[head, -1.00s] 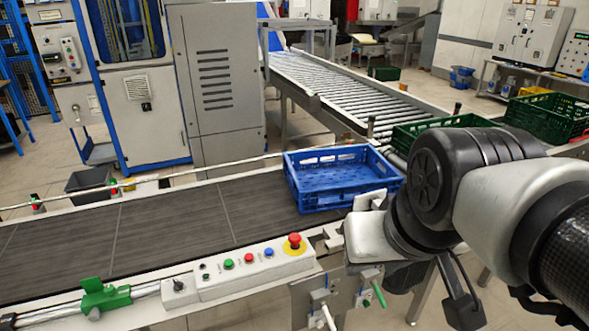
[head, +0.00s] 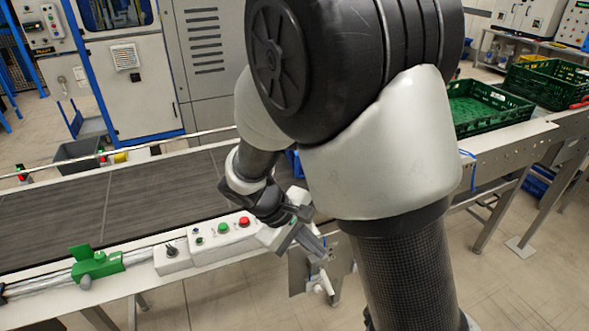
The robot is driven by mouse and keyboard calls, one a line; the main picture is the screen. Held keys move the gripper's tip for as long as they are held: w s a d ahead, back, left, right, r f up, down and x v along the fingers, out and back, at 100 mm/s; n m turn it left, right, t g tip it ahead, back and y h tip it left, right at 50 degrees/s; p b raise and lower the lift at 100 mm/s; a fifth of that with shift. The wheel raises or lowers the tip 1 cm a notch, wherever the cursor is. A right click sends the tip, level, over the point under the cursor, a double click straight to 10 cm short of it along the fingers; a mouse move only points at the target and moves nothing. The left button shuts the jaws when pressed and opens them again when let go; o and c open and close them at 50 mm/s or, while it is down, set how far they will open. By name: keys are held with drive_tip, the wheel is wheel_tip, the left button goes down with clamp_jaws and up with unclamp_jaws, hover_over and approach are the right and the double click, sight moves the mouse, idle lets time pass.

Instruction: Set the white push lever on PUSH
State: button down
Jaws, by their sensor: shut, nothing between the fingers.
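The white push lever (head: 318,289) shows as a small pale tip low on the grey bracket plate (head: 298,274) at the front edge of the conveyor. Most of the lever and any PUSH marking are hidden or too small to read. My gripper (head: 324,256) points down and right, just above the lever in the picture. Its fingers are shut with nothing between them. I cannot tell whether they touch the lever. My arm covers the area right of the bracket, and the green-handled lever is not visible.
A control box (head: 215,238) with green and red buttons sits left of my gripper. A green clamp (head: 95,263) is further left on the rail. The blue crate (head: 293,161) is almost wholly hidden behind my arm. A green crate (head: 490,104) stands at right.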

drive_tip(key=w+a+f+n+t+h+b, duration=0.1)
drive_tip(key=a+f+n+h, duration=0.15)
drive_tip(key=f, duration=0.45)
drive_tip(key=w+a+f+n+t+h+b, duration=0.1)
drive_tip(key=f+n, duration=0.2)
drive_tip(key=f, duration=0.4)
drive_tip(key=n+t+b, duration=0.1)
drive_tip(key=n+t, duration=0.3)
drive_tip(key=n, duration=0.1)
approach(326, 281)
drive_tip(key=a+f, duration=0.4)
drive_tip(key=f, duration=0.2)
drive_tip(key=w+d+f+p, duration=0.1)
drive_tip(key=w+d, duration=0.2)
drive_tip(key=d, duration=0.6)
drive_tip(key=shift+h, duration=0.35)
drive_tip(key=shift+g, duration=0.3)
